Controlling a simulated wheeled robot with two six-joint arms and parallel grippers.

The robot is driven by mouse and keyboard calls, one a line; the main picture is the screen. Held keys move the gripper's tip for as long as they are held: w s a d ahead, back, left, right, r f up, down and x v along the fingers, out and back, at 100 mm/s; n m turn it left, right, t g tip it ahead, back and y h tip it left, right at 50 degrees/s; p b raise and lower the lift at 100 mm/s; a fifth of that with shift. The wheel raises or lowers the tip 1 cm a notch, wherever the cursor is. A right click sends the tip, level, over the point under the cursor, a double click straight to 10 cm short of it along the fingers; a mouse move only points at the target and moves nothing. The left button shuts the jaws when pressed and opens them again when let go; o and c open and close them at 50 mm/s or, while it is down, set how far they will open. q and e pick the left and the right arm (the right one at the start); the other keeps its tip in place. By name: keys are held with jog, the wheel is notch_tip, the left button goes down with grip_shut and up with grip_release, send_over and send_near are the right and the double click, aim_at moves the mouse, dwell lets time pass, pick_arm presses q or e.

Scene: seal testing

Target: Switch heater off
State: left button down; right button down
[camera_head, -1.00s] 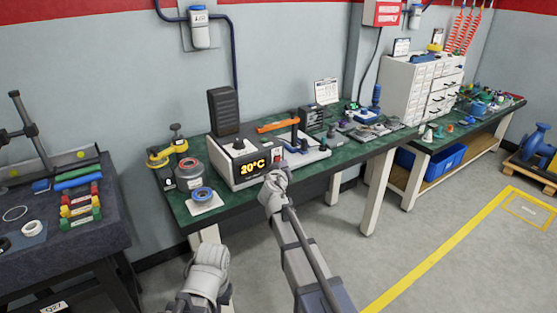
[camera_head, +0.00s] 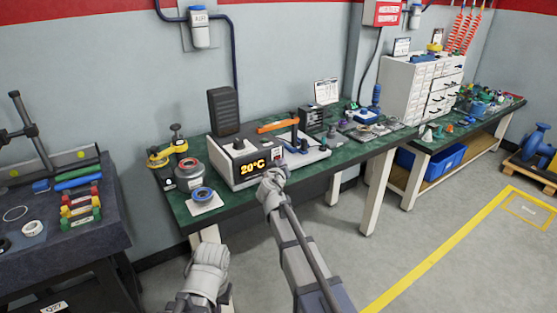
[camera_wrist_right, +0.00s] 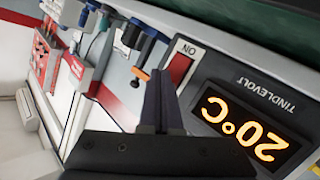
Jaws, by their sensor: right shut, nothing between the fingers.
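The heater (camera_head: 232,168) is a white box with a black front on the green-topped bench. Its orange display (camera_head: 252,167) reads 20°C. A red switch (camera_head: 278,154) sits right of the display; the wrist view shows the switch (camera_wrist_right: 180,70) with the word ON beside it. My right wrist is just in front of the heater and hides its fingers in the head view. In the right wrist view, my right gripper (camera_wrist_right: 162,85) is shut and empty, its tips close to the switch; contact cannot be told. My left arm (camera_head: 210,262) is low, its fingers hidden.
White drawers (camera_head: 405,90) stand further right. The floor (camera_head: 425,235) in front of the bench is clear.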

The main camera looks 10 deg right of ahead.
jog(key=shift+w+a, duration=0.1)
jog(key=shift+w, duration=0.1)
dwell(0.5)
jog(key=shift+s+d+f, duration=0.1)
jog(key=shift+s+d, duration=0.15)
jog(key=shift+s, duration=0.45)
jog(key=shift+s, duration=0.15)
jog(key=s, duration=0.1)
jog(key=s+d, duration=0.1)
jog(key=s, duration=0.2)
jog(key=shift+s+d+f+b, duration=0.2)
jog(key=shift+d+f+b, duration=0.1)
jog(key=shift+d+b, duration=0.1)
